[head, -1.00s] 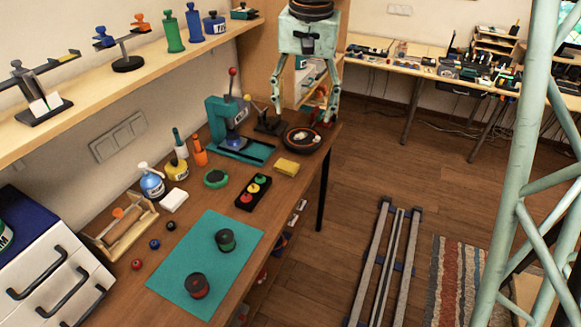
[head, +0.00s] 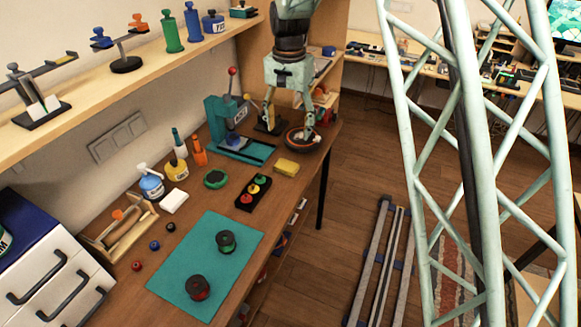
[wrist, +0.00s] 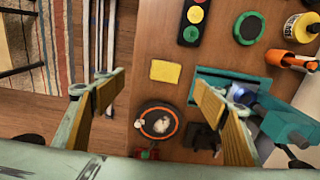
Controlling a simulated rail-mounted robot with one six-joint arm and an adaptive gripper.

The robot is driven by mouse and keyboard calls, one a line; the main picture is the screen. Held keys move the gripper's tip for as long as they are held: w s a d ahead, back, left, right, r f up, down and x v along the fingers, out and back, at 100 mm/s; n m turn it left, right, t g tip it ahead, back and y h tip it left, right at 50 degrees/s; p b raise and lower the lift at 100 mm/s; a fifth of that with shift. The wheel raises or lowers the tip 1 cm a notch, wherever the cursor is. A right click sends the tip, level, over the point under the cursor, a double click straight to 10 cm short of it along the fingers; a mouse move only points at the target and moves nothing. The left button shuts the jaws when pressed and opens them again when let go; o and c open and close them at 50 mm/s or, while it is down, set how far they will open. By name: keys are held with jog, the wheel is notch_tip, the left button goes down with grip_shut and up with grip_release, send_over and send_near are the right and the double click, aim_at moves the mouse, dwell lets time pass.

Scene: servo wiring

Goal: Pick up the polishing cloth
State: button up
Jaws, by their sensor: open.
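A flat yellow folded pad (head: 286,167), which looks like the polishing cloth, lies on the wooden bench near its right edge. In the wrist view the yellow pad (wrist: 165,72) lies between the lines of the two fingers, toward the far side of the fingertips. My gripper (head: 288,131) is open and empty, above the bench's far end, behind the pad in the head view. Its spread fingers also show in the wrist view (wrist: 155,85). A small white folded piece (head: 174,201) lies by the blue bottle; I cannot tell whether it is cloth.
A black round dish with an orange ring (wrist: 158,123) lies close to the pad. A teal press (head: 230,125) stands left of my gripper. A black tray of coloured discs (head: 253,193) is in front of the pad. A teal mat (head: 197,247) holds two spools.

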send_over(286, 166)
notch_tip(286, 166, down, 5)
jog(key=shift+s+d+f+m, duration=0.1)
jog(key=shift+f+m, duration=0.05)
jog(key=shift+m, duration=0.15)
notch_tip(286, 166, down, 8)
jog(key=shift+r, duration=0.1)
jog(key=shift+f, duration=0.4)
dwell(0.3)
dwell(0.4)
jog(key=shift+f+b, duration=0.45)
jog(key=shift+f, duration=2.15)
jog(key=shift+c, duration=0.6)
jog(key=c, duration=0.7)
